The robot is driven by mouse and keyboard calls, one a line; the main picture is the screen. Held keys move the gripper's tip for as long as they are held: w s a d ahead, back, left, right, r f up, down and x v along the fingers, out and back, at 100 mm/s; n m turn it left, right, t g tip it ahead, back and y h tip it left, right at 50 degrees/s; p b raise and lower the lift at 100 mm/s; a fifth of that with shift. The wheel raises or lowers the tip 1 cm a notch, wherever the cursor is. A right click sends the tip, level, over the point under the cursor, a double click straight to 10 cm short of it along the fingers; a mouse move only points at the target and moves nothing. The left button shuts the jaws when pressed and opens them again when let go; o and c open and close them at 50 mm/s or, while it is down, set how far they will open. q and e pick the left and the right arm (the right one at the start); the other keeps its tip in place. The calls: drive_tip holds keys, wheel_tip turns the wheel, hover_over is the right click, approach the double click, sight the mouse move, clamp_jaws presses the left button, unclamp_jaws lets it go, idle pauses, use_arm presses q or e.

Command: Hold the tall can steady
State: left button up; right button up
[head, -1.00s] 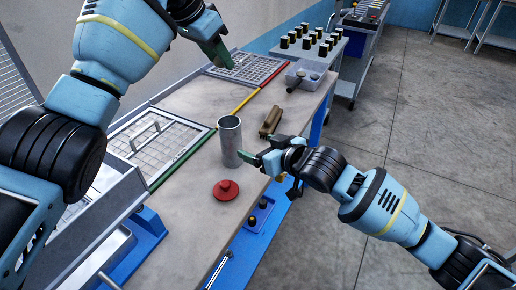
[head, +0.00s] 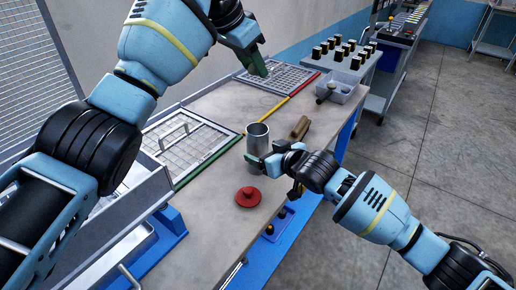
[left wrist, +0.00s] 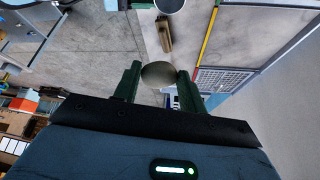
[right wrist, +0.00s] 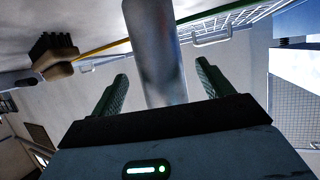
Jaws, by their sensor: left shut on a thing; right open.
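The tall can (head: 257,150) is a grey metal cylinder standing upright on the bench. My right gripper (head: 263,160) is open at its lower part. In the right wrist view the can (right wrist: 155,50) rises between the two spread green fingers; I cannot tell whether either touches it. My left gripper (head: 258,64) is raised near the far mesh frame, away from the can. In the left wrist view it is shut on a round grey-brown piece (left wrist: 159,75), which the fingers hide in the head view.
A red knobbed lid (head: 248,196) lies in front of the can. A brush (head: 299,127) lies behind it to the right. A mesh frame with a handle (head: 190,150) is at left, another mesh frame (head: 284,79) at the back. A grey bin (head: 340,92) stands at the far right corner.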

sight(263, 151)
drive_tip(key=shift+x, duration=2.1)
drive_tip(key=c, duration=1.1)
clamp_jaws()
